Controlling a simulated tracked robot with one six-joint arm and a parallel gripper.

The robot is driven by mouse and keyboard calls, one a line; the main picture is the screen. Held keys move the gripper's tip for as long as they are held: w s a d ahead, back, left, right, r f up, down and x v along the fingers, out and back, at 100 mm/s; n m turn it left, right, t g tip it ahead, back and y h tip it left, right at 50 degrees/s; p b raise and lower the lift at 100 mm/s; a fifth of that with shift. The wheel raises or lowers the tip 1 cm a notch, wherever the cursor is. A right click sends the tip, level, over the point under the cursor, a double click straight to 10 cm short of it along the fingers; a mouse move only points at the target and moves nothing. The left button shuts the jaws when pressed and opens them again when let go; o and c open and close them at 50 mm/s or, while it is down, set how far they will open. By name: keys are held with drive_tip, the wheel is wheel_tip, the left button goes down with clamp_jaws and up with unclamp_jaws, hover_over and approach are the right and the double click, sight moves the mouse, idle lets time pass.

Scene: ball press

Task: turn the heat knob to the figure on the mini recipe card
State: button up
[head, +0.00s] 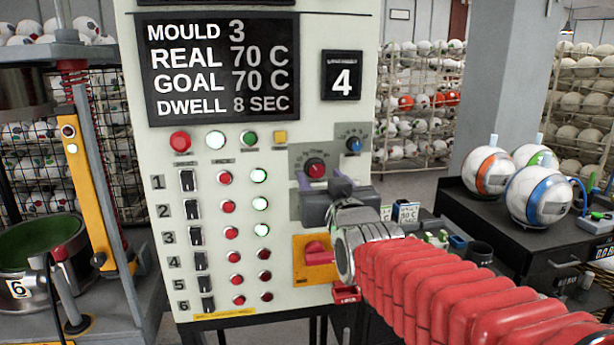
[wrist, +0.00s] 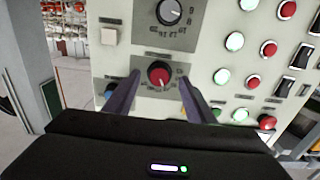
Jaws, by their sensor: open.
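A red knob (head: 316,168) sits on a grey dial plate on the panel; its scale is too small to read. In the wrist view, the red knob (wrist: 160,73) lies between the fingers of my gripper (wrist: 160,80), which are open with a gap on each side. In the head view my gripper (head: 321,182) is just below the red knob. The display (head: 222,68) reads REAL 70 C and GOAL 70 C. A small white card (head: 408,212) stands right of my gripper and seems to read 50 C.
A blue knob (head: 353,144) is up and right of the red one. A grey knob (wrist: 168,12) shows in the wrist view. Lamps and switches fill the panel's left. Balls (head: 538,195) stand on a black cabinet.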

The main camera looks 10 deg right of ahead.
sight(316, 169)
drive_tip(key=shift+w, duration=1.3)
drive_tip(key=shift+c, duration=0.3)
drive_tip(key=c, duration=1)
drive_tip(key=shift+m, duration=2.5)
